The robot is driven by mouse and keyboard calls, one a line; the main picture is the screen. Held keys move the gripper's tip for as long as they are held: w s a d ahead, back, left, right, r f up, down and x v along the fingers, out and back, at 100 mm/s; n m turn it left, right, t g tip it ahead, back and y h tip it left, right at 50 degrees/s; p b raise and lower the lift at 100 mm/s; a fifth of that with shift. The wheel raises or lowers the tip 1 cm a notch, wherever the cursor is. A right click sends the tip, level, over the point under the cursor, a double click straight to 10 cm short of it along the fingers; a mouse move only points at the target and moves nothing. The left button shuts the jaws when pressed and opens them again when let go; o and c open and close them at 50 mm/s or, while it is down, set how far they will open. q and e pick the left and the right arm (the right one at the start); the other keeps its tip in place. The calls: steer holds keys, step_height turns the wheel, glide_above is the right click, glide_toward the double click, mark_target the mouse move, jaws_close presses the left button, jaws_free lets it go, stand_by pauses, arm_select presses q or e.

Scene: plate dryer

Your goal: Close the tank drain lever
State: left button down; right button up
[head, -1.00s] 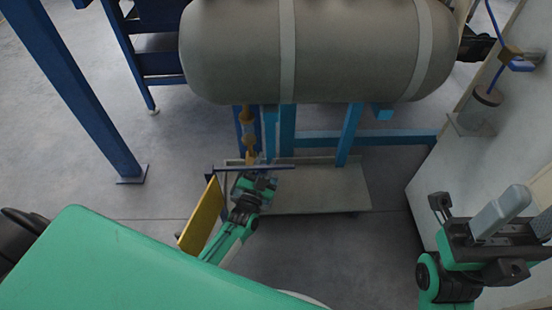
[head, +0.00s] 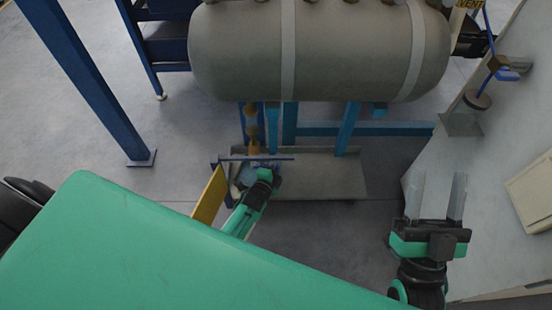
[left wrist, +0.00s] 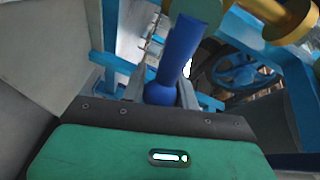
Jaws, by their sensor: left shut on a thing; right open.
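The grey tank (head: 340,50) stands at the top of the head view, with a brass drain pipe (head: 253,135) hanging below its left part. My left gripper (head: 264,172) is low beneath that pipe, and its fingertips are hard to make out there. In the left wrist view a blue lever handle (left wrist: 181,48) stands between the fingers of my left gripper (left wrist: 160,90), which is shut on it. Brass fittings (left wrist: 210,12) are just above the handle. The lever's pivot is not clear. My right gripper (head: 438,192) is open and empty at the right, fingers pointing up the picture.
A yellow panel (head: 209,195) is beside my left forearm, below a thin blue bar (head: 255,158). Blue tank legs (head: 347,128) and a low tray (head: 320,180) are close by. A blue post (head: 85,80) stands at left, a pale wall (head: 500,150) at right. A blue handwheel (left wrist: 245,76) shows behind the handle.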

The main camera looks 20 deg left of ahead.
arm_select(q)
steer(key=shift+d+f+m+g, duration=0.1)
steer(key=shift+f+m+g, duration=0.3)
steer(key=shift+f+m, duration=0.2)
arm_select(e)
steer(key=shift+w+a+f+g, duration=0.25)
steer(key=shift+f+g, duration=0.15)
steer(key=shift+f, duration=0.1)
arm_select(q)
steer(key=c, duration=1.1)
jaws_free()
steer(key=shift+f, duration=0.1)
steer(key=shift+o, duration=0.2)
